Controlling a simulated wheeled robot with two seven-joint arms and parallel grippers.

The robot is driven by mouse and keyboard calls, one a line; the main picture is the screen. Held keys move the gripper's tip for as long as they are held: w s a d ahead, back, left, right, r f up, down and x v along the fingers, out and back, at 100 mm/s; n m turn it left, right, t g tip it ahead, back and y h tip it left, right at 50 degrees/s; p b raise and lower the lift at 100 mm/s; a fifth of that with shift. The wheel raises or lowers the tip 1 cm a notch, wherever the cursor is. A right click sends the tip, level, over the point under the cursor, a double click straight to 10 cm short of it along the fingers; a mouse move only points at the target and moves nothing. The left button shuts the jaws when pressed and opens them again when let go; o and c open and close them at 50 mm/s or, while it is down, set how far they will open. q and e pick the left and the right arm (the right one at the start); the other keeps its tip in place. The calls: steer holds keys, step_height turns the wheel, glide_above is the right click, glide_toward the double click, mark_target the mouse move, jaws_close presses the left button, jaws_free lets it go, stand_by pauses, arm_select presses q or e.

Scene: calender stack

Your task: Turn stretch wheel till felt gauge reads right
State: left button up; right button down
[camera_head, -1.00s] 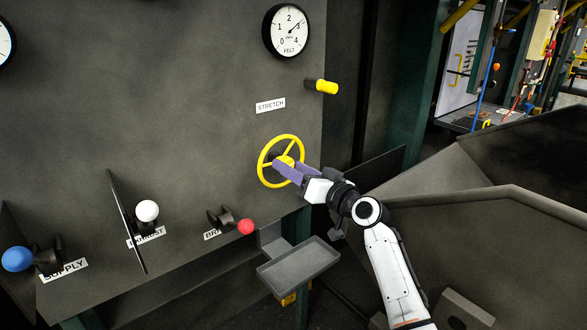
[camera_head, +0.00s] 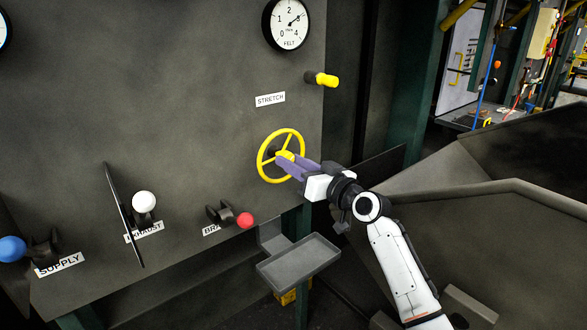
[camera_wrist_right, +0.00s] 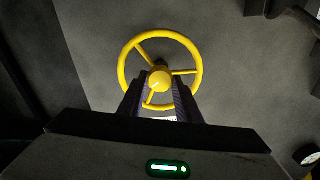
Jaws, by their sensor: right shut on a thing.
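The yellow stretch wheel (camera_head: 259,163) is a spoked handwheel on the dark panel, below the STRETCH label (camera_head: 270,99). My right gripper (camera_head: 288,159) has its purple fingers shut on the wheel's hub. In the wrist view, the two fingers lie on either side of the round yellow hub (camera_wrist_right: 159,79), and the rim and spokes show around them. The felt gauge (camera_head: 289,25) is a white dial marked 0 to 4 at the top. Its needle points up and right, close to the 3. My left gripper is not in view.
A yellow-tipped peg (camera_head: 325,80) sticks out above the wheel. Lower left are the red (camera_head: 245,220), white (camera_head: 144,201) and blue (camera_head: 12,249) knobs, with an upright plate (camera_head: 124,215) beside the white one. A grey tray (camera_head: 299,262) juts out below the wheel.

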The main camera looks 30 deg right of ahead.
steer(key=n+b, duration=0.2)
steer(key=n, duration=0.3)
steer(key=shift+f+n, duration=0.15)
steer(key=shift+n, duration=0.15)
stand_by(0.4)
steer(key=c, duration=1.3)
jaws_free()
